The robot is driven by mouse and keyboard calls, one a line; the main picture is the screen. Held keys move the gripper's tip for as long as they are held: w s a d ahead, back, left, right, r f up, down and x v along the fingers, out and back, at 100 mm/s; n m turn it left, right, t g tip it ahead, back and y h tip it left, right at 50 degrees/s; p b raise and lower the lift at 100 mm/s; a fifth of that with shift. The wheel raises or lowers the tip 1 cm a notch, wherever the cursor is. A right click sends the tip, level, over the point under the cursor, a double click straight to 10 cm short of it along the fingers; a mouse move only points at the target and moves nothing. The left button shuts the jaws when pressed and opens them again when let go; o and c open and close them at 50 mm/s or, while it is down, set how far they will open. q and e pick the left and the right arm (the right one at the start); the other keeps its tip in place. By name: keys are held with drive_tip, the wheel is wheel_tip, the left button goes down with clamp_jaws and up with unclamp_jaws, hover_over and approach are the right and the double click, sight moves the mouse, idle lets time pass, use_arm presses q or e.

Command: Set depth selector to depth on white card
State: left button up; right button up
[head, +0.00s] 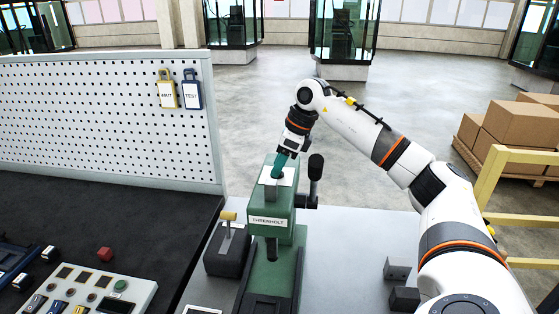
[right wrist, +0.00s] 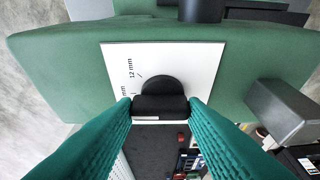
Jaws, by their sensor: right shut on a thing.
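The green press (head: 275,225), labelled THREMHOLT, stands at the front of the bench. Its top bears a white scale plate (head: 288,178), which also shows in the right wrist view (right wrist: 190,62) with a "12 mm" mark and part of another mark ending in "mm". The black depth selector knob (right wrist: 158,86) sits on this plate. My right gripper (right wrist: 160,108) is shut on the knob's grip bar; in the head view the gripper (head: 279,166) reaches down onto the press top. A pale, dark-edged rectangle (head: 202,310) is cut off at the bottom edge; I cannot tell whether it is the white card. My left gripper is out of view.
A black-handled lever (head: 315,170) rises right of the press. A dark block with a yellow-topped handle (head: 229,216) stands left of it. Dark blocks (head: 400,285) lie right.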

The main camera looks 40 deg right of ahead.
drive_tip(key=shift+r, duration=0.1)
idle(0.3)
drive_tip(key=o, duration=1)
drive_tip(key=b+v, duration=0.2)
drive_tip(key=v, duration=1)
drive_tip(key=shift+s, duration=0.1)
